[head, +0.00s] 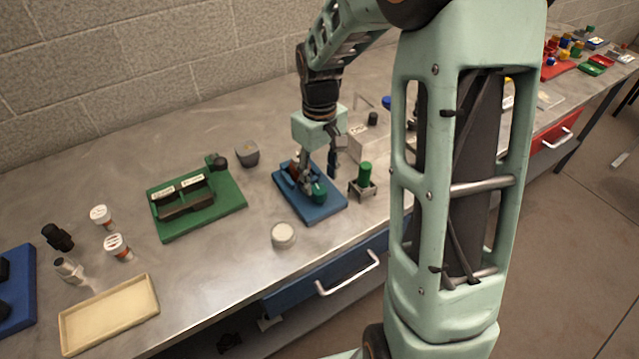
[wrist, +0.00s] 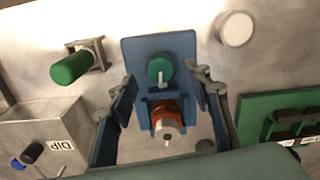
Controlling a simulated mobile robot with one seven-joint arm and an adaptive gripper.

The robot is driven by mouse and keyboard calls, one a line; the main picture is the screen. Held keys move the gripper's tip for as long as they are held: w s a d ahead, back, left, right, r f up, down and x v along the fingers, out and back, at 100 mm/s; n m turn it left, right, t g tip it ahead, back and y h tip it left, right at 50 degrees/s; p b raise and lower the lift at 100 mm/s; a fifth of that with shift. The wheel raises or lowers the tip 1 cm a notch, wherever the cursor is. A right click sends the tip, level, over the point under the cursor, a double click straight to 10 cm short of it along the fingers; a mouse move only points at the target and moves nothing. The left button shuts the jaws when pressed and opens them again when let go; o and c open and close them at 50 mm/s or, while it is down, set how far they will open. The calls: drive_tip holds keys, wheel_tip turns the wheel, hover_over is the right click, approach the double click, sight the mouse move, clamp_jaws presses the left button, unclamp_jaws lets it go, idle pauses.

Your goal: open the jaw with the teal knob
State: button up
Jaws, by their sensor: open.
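The teal knob (head: 319,193) is a short round knob at the near end of a blue vise-like fixture (head: 327,212) on the metal bench. In the wrist view the knob (wrist: 159,67) shows a pale handle or slot pointing down toward the blue jaw (wrist: 147,106). An orange-brown cylinder with a pale end (wrist: 167,118) sits at the jaw; how tightly it is held I cannot tell. My gripper (wrist: 160,76) is open over the fixture, one finger on each side of the knob, with visible gaps. In the head view my gripper (head: 320,172) partly hides the fixture.
A green-handled tool in a small stand (head: 365,178) is close on the right, with a grey box (head: 368,143) behind it. A round pale lid (head: 283,235) lies in front left. A green fixture (head: 230,200) stands further left. Bare bench lies between them.

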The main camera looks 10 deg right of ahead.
sight(320, 189)
wheel_tip(320, 189, up, 9)
drive_tip(key=shift+f, duration=0.2)
idle(0.4)
